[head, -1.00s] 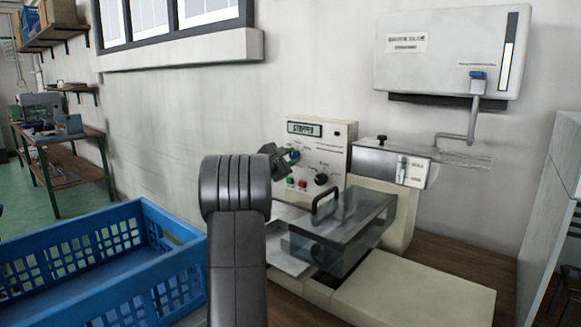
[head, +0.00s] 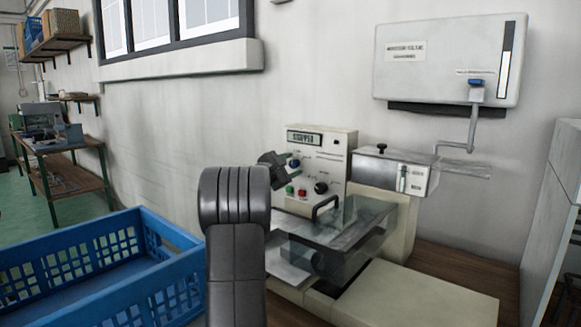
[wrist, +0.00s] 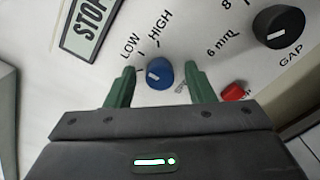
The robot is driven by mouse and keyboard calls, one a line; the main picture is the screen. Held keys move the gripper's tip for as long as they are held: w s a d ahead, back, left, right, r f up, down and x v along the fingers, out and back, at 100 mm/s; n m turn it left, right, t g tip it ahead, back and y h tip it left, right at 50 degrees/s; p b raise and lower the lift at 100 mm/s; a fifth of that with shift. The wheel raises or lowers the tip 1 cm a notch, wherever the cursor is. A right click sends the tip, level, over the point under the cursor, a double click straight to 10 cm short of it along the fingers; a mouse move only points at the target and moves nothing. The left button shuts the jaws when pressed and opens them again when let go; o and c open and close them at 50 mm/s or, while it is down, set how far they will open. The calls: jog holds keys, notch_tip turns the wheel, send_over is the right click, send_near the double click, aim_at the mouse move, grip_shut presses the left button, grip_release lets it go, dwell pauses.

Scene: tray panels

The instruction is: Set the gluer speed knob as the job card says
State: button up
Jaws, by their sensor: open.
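The blue knob (wrist: 159,73) sits on the pale control panel (head: 337,150), with LOW and HIGH printed above it in the wrist view. A short white mark on it is tilted in that view; its exact setting is hard to read. My gripper (wrist: 158,88) is open, with one green finger on each side of the knob; whether they touch it I cannot tell. In the head view my gripper (head: 287,160) is at the panel's left side and partly covers the knob. I cannot make out a readable job card.
A black GAP knob (wrist: 278,27) and red button (wrist: 233,92) are close to the right finger. A clear cover with a black handle (head: 325,207) is below the panel. A blue crate (head: 60,262) stands at left; a white wall box (head: 440,75) hangs above right.

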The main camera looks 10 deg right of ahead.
jog(key=v, duration=0.7)
jog(key=shift+s+a, duration=0.15)
jog(key=shift+a, duration=0.05)
jog(key=x, duration=0.7)
jog(key=shift+w+d, duration=0.2)
jog(key=shift+d, duration=0.1)
jog(key=shift+r+p, duration=0.1)
jog(key=shift+p, duration=0.4)
jog(key=shift+a+n+p, duration=0.15)
jog(key=shift+n+p, duration=0.2)
jog(key=shift+n, duration=0.05)
jog(key=shift+f+b, duration=0.3)
jog(key=shift+b, duration=0.25)
